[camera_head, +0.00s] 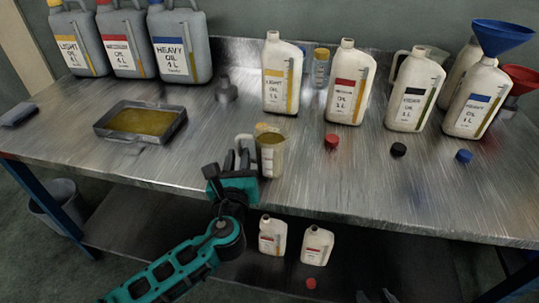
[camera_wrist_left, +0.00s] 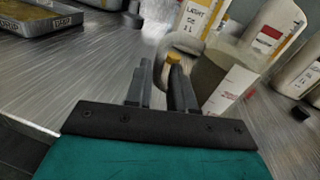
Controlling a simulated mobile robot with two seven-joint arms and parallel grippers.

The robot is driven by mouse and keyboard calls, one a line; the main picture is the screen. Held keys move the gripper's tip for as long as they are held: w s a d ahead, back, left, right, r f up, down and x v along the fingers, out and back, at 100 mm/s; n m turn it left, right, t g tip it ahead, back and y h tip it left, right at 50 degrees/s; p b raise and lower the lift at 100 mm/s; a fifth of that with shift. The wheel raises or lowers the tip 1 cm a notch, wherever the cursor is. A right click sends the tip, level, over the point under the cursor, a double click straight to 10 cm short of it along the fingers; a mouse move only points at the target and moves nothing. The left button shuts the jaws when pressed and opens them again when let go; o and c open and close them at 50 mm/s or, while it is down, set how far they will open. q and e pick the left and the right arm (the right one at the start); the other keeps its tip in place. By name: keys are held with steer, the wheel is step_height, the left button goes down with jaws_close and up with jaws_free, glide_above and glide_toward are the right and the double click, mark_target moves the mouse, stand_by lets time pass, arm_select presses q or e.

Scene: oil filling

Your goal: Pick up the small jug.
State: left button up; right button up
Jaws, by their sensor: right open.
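The small jug (camera_head: 271,158) stands upright near the front edge of the metal table, with amber liquid showing near its top. Its pale handle faces left. In the left wrist view the jug (camera_wrist_left: 226,82) stands right of my fingers. My left gripper (camera_head: 240,160) is at the handle side of the jug. In the left wrist view its two fingers (camera_wrist_left: 160,80) stand a little apart, with the handle partly between them and partly hidden; whether they grip it is unclear. Grey tips of my right gripper (camera_head: 376,297) show at the bottom edge, apart and empty.
White oil bottles (camera_head: 283,77) stand behind the jug and to its right, one with a blue funnel (camera_head: 502,36). Loose red (camera_head: 332,141), black (camera_head: 398,150) and blue (camera_head: 464,156) caps lie in front. An oil tray (camera_head: 112,135) lies left. Small bottles (camera_head: 318,245) stand on the lower shelf.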

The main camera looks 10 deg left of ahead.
mark_target(239, 150)
arm_select(q)
steer(key=w, duration=0.3)
steer(key=shift+w+a, duration=0.3)
steer(key=shift+w, duration=0.1)
jaws_close()
steer(key=shift+r, duration=0.1)
